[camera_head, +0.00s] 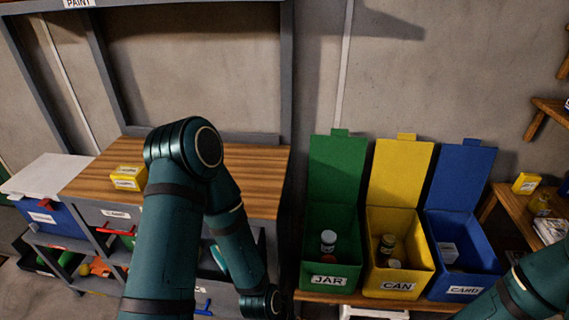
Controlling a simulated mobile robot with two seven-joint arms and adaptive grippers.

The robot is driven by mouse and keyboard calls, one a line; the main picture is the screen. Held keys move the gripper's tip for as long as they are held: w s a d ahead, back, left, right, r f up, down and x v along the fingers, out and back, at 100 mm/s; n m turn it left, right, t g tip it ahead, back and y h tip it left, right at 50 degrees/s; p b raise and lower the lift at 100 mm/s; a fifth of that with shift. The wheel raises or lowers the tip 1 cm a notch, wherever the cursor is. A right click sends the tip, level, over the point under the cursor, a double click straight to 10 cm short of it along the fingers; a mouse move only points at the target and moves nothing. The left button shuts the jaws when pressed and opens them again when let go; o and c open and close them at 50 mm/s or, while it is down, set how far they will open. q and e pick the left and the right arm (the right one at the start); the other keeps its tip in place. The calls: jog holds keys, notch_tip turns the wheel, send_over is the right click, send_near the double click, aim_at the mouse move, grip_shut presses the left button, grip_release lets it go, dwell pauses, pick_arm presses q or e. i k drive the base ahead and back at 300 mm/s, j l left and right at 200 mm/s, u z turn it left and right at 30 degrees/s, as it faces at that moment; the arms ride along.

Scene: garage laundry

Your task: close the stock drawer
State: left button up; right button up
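A wooden-topped workbench (245,180) stands left of centre. Below its top is a grey front with a small white label (116,213) and a red handle (113,231). The label is too small to read, so I cannot tell whether this is the stock drawer or how far it stands out. My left arm crosses in front of the bench and hides much of its front. Its wrist bends down to the bottom edge, and the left gripper is out of the frame. My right arm shows only at the lower right corner, and its gripper is also out of the frame.
A yellow box (128,178) lies on the bench. A blue container (50,217) with a white lid is at left. Lidded JAR (328,282), CAN (398,285) and CARD (464,290) bins stand open at right, with items inside. Wooden shelves (510,205) are at far right.

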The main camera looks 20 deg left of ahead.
aim_at(212, 288)
jog(key=j+u, duration=0.1)
jog(key=u, duration=0.4)
jog(key=j+u, duration=0.1)
jog(key=u, duration=0.35)
jog(key=j+u, duration=0.15)
jog(key=u, duration=0.35)
jog(key=z, duration=0.35)
jog(key=i, duration=0.1)
